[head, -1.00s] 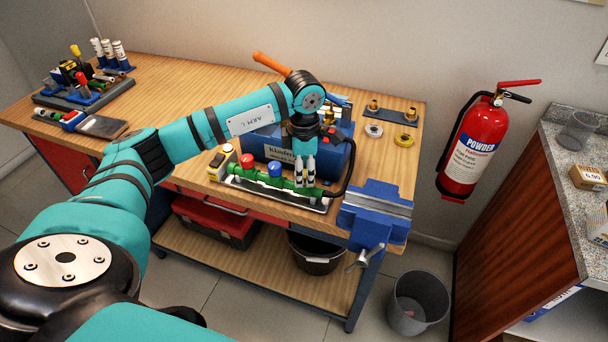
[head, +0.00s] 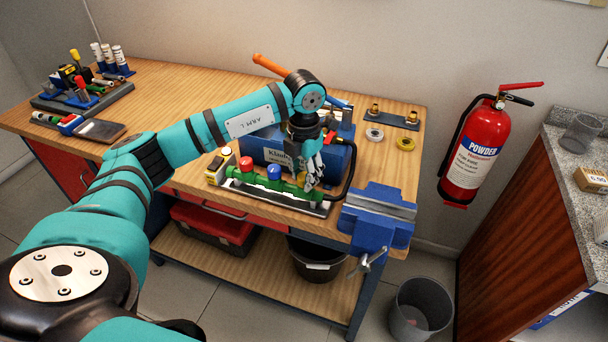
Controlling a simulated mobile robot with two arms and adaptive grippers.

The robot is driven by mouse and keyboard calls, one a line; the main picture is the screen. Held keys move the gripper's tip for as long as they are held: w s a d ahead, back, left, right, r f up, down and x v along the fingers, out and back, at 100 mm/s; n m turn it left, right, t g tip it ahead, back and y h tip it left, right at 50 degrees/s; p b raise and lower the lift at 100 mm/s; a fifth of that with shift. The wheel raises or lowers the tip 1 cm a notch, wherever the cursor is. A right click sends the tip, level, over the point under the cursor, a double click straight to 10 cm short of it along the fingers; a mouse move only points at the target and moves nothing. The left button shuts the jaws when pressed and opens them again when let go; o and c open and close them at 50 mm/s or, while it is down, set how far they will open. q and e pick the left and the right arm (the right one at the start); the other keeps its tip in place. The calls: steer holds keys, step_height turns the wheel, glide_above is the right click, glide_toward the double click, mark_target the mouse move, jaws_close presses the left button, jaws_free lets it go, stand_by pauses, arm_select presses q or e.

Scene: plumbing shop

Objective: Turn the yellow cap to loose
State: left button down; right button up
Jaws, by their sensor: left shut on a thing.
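A green manifold (head: 290,187) lies on the workbench in front of a blue box-shaped unit (head: 262,149). A red cap (head: 246,163) and a blue cap (head: 274,172) stand on it. My left gripper (head: 312,184) points down at the manifold's right part, in line with these caps. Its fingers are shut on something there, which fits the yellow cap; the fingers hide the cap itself. My right gripper is not in view.
A blue vise (head: 378,215) stands at the bench's front right corner. A black hose (head: 352,172) curves close to the right of the gripper. A yellow ring (head: 407,143) and a white ring (head: 374,135) lie behind.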

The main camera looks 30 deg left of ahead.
arm_select(q)
steer(key=shift+n, duration=0.4)
steer(key=c, duration=0.9)
jaws_free()
steer(key=shift+c, duration=0.2)
steer(key=shift+r, duration=0.1)
step_height(320, 180, up, 12)
